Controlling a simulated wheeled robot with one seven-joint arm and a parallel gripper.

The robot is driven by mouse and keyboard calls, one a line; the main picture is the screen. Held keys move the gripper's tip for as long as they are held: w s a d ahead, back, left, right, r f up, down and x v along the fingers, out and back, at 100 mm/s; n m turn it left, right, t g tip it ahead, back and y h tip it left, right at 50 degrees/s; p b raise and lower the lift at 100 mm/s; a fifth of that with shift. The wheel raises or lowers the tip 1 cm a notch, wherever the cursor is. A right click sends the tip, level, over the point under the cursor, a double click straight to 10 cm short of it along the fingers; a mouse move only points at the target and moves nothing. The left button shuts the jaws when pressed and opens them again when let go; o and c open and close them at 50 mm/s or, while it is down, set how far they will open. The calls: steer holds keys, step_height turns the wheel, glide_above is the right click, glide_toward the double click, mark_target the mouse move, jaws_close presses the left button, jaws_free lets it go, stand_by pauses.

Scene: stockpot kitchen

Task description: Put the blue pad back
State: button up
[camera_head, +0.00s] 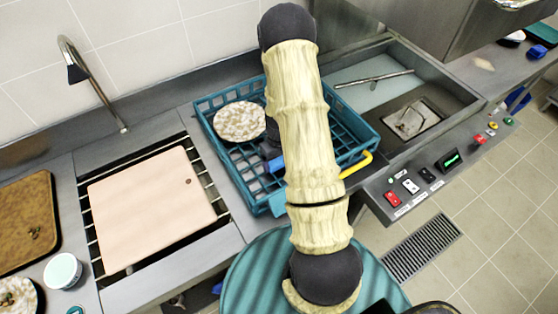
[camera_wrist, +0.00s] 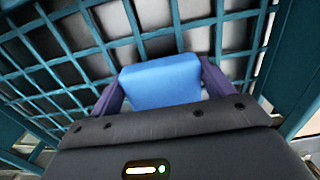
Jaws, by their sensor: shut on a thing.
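The blue pad (camera_wrist: 160,76) is between the two purple-dark fingers of my gripper (camera_wrist: 160,88) in the wrist view, and the gripper is shut on it. The teal basket's lattice (camera_wrist: 60,68) lies right behind the pad there. I cannot tell whether the pad touches it. In the head view a small blue part of the pad (camera_head: 276,164) shows beside my arm, within the outline of the teal basket (camera_head: 257,202). My arm hides most of the gripper and part of the basket there.
A speckled plate (camera_head: 240,121) lies in the basket's left part. A yellow handle (camera_head: 357,165) is at its right front. A pale cutting board (camera_head: 150,207) lies left of the basket, and a sink (camera_head: 400,88) with a faucet-like bar is to the right.

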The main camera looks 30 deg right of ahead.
steer(key=shift+f, duration=0.65)
steer(key=shift+f, duration=0.2)
steer(key=o, duration=1)
steer(key=shift+c, duration=0.2)
steer(key=shift+r, duration=0.1)
steer(key=shift+r, duration=0.1)
step_height(320, 180, up, 12)
steer(key=b, duration=0.3)
